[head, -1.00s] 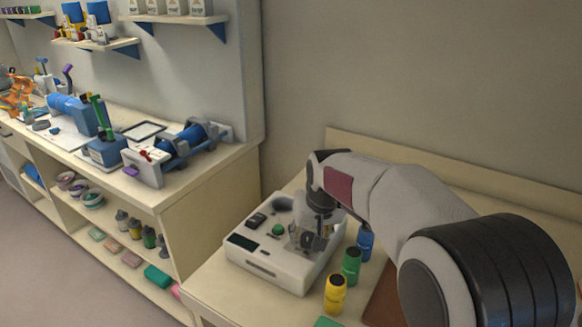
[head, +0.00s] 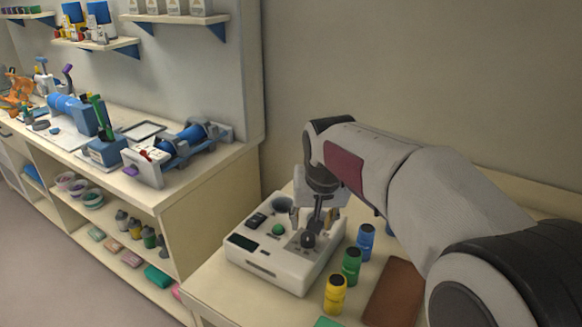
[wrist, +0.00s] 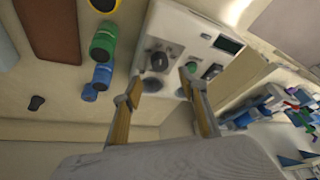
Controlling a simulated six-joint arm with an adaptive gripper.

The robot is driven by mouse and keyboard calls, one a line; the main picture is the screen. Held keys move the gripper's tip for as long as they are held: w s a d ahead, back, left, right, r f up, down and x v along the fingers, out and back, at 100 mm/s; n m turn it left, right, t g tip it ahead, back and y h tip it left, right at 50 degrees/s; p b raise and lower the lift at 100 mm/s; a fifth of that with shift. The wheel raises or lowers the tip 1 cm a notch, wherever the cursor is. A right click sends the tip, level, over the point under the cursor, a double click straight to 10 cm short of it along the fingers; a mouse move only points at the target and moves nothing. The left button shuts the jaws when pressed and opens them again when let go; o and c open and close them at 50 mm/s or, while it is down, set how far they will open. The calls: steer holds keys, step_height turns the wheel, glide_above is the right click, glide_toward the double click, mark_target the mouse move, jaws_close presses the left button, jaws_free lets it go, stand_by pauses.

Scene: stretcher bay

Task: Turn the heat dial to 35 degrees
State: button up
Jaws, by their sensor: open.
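The heat dial (head: 308,241) is a dark round knob on a grey plate at the right side of a white box-shaped device (head: 265,268). The dial also shows in the wrist view (wrist: 158,60), just beyond my fingertips. Its setting is too small to read. My gripper (head: 313,217) is open and empty, above and slightly behind the dial, apart from it. In the wrist view my two tan fingers (wrist: 162,78) are spread to either side of the dial's line.
The device also has a green button (head: 279,230), a dark display (head: 243,242) and a round well (head: 283,204). Blue (head: 365,242), green (head: 351,266) and yellow (head: 335,294) bottles stand close at its right. A brown board (head: 395,292) lies beyond them.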

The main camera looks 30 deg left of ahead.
steer(key=w+a+r+m+t+y, duration=0.3)
steer(key=w+a+m, duration=0.1)
steer(key=m, duration=0.7)
steer(key=w+a+r+m+t+y, duration=0.3)
steer(key=a+m, duration=0.3)
steer(key=m, duration=0.6)
steer(key=shift+w+t+y, duration=0.35)
steer(key=shift+t+y, duration=0.05)
steer(key=shift+t, duration=0.1)
stand_by(0.5)
stand_by(0.7)
